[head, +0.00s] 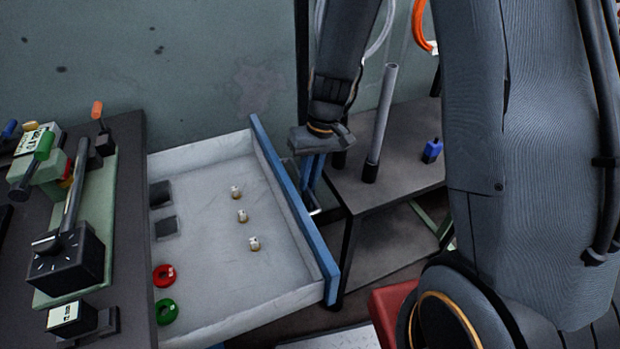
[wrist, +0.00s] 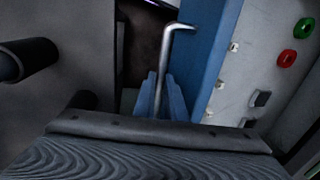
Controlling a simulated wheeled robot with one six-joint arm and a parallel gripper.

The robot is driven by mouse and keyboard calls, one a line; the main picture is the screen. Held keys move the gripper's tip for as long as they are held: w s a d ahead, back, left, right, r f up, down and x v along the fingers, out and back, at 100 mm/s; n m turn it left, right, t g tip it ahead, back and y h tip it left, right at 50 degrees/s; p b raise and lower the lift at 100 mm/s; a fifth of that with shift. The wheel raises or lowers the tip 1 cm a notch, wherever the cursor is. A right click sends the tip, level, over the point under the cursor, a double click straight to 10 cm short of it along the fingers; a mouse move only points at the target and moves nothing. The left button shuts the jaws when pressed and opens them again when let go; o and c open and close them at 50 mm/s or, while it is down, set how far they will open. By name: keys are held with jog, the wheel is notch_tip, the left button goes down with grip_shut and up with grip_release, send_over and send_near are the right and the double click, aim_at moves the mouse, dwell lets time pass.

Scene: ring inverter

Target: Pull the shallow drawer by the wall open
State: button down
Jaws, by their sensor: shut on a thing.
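The shallow drawer (head: 225,175) stands pulled well out from under the dark bench at left, near the wall. Its blue front (head: 290,200) faces right, and it shows in the wrist view (wrist: 212,50) too. My gripper (head: 312,190) points down just outside that front. In the head view the handle is mostly hidden by my fingers and the drawer front.
The drawer holds a red ring (head: 164,276), a green ring (head: 166,312), dark square pieces and several small pale pieces. A dark table (head: 400,170) with an upright grey rod (head: 382,120) and a blue item (head: 432,151) stands close right of my gripper. A red object (head: 385,310) lies lower right.

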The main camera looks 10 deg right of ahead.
jog(key=shift+w, duration=0.2)
jog(key=c, duration=1.8)
grip_release()
jog(key=shift+r, duration=0.1)
jog(key=shift+w+d+r, duration=0.1)
jog(key=shift+d+r, duration=0.15)
jog(key=shift+r, duration=1)
jog(key=shift+d+r, duration=0.25)
jog(key=shift+r, duration=1)
jog(key=shift+w+d+r, duration=0.1)
jog(key=shift+d+r, duration=0.15)
jog(key=shift+r, duration=1)
